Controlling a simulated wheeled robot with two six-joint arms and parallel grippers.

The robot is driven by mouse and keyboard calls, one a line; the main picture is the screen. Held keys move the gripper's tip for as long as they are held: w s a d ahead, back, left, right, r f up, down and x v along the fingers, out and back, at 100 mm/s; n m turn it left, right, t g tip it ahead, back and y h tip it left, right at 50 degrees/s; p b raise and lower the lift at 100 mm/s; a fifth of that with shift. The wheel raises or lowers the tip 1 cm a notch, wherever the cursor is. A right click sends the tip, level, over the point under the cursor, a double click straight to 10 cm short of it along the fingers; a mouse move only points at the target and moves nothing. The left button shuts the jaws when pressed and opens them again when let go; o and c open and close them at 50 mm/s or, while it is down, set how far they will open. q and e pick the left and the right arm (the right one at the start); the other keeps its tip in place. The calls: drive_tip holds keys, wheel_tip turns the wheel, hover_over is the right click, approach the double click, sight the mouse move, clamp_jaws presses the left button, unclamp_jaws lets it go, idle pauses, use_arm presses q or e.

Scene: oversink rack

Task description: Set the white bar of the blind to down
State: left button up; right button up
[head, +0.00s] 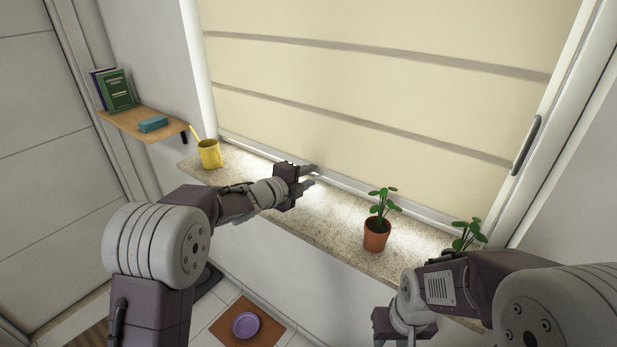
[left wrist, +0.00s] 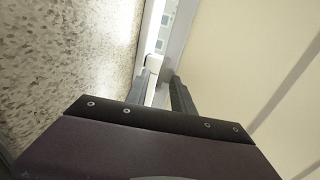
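The cream blind (head: 350,110) hangs over the window and reaches down close to the sill. Its white bar (head: 345,187) looks like the pale strip along the lower edge, partly hidden by my left gripper. My left gripper (head: 312,175) is at this lower edge, just above the sill, with its two fingers apart. In the left wrist view, a white strip (left wrist: 153,64) runs between or just beyond the fingers; contact is not clear. My right gripper (head: 402,332) hangs low at the bottom, away from the blind, and its fingertips are not clearly seen.
A speckled sill (head: 320,210) carries a yellow cup (head: 209,154) at left, a potted plant (head: 376,233) right of my left gripper, and another plant (head: 467,236) behind my right arm. A wooden shelf (head: 130,118) holds books at left. A purple bowl (head: 246,326) is below.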

use_arm(q)
drive_tip(key=v, duration=0.9)
drive_tip(key=shift+r, duration=0.1)
wheel_tip(320, 180, up, 5)
drive_tip(key=s+a+n+p, duration=0.1)
drive_tip(key=n+p, duration=0.1)
drive_tip(key=p, duration=0.2)
drive_tip(key=s+a+f+n+g+y+p, duration=0.1)
drive_tip(key=s+a+f+n+y+p, duration=0.1)
drive_tip(key=s+a+f+n+y, duration=0.45)
drive_tip(key=s+a+f+n+g+y, duration=0.1)
drive_tip(key=s+f+n+g, duration=0.4)
drive_tip(key=s, duration=0.5)
drive_tip(key=s+a+f+n+g+y, duration=0.1)
drive_tip(key=s+a+f+n+g, duration=0.3)
drive_tip(key=s+f+n, duration=0.5)
drive_tip(key=s+n+g, duration=0.1)
drive_tip(key=n, duration=0.2)
drive_tip(key=shift+s+a, duration=0.15)
drive_tip(key=shift+a, duration=0.05)
